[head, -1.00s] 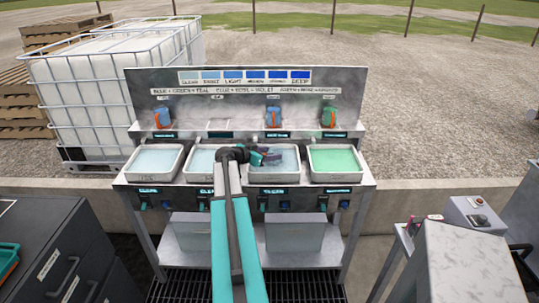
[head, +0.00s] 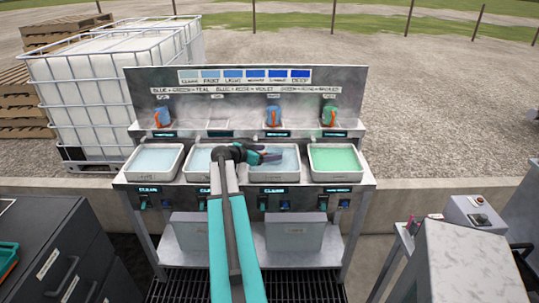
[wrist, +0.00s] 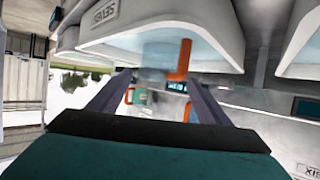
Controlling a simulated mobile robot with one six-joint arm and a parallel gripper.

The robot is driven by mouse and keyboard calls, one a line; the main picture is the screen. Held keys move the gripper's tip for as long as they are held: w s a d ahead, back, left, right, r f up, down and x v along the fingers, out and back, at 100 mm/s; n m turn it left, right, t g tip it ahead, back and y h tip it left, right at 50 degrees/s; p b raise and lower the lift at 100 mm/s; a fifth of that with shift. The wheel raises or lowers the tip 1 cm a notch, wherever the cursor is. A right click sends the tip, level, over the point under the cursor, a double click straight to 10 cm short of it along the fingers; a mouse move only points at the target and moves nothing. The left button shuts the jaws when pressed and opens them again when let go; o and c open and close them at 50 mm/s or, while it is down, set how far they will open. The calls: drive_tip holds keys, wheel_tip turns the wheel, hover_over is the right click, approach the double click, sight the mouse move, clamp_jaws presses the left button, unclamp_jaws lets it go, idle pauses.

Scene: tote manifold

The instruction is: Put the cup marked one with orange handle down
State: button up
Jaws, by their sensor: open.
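In the wrist view, a pale see-through cup with an orange handle (wrist: 184,60) is between or just beyond my two fingertips; any mark on it is not readable. The wrist picture appears upside down. My gripper (head: 274,156) is open over the third basin (head: 278,178) in the head view. Its fingers (wrist: 160,82) stand apart on either side of the cup in the wrist view. I cannot make out this cup in the head view. I cannot tell whether its base touches anything.
On the back shelf stand a left blue cup (head: 162,117), a middle blue cup (head: 272,117) and a green cup (head: 329,117), all with orange handles. The second shelf place (head: 218,126) looks empty. Basins with pale blue (head: 154,177) and green liquid (head: 335,177) flank the arm.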

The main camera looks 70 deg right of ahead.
drive_tip(key=b+v, duration=0.2)
drive_tip(key=v, duration=0.8)
drive_tip(key=shift+a+b, duration=0.2)
drive_tip(key=shift+b, duration=0.1)
idle(0.4)
